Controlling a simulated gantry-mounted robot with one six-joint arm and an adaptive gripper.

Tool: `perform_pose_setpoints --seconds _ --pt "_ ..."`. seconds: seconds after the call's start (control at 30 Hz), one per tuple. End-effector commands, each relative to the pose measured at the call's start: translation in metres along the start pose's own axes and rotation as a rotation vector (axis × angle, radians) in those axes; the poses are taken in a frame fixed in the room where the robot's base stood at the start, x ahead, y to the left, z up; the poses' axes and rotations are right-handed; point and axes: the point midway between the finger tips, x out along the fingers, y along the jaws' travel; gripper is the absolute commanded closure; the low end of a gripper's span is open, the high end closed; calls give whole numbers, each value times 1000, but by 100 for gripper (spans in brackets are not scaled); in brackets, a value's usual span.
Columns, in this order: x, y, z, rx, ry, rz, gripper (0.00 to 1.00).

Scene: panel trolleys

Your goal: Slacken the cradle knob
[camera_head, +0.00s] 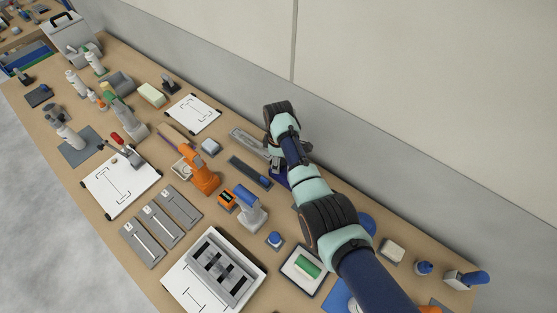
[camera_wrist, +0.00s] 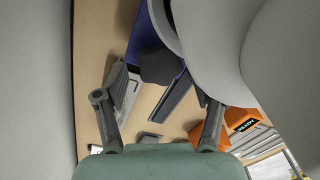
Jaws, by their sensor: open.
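A dark grey rounded knob (camera_wrist: 159,66) shows in the wrist view, against a dark blue body (camera_wrist: 143,38) that looks like the cradle. A large pale curved surface partly covers this body. In the head view a dark blue piece (camera_head: 281,177) shows beside my arm, close to the wall; the knob cannot be made out there. My gripper (camera_wrist: 152,103) is open, its two fingers wide apart with nothing between them. The knob appears beyond the fingertips, apart from them. In the head view my wrist and arm hide most of the gripper.
A long dark bar (camera_head: 249,172) and a grey rail (camera_head: 248,142) lie left of my arm. An orange tool (camera_head: 203,177) and a blue-topped grey device (camera_head: 250,209) stand nearby. The wall (camera_head: 400,130) rises close behind the bench.

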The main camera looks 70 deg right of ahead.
Motion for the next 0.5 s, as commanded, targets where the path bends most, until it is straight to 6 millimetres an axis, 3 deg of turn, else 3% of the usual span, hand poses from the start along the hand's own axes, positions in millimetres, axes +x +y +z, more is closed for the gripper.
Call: perform_pose_setpoints --seconds 0.17,0.5 --pt "0 0 0 0 0 1 30" --pt "0 0 0 0 0 0 87"
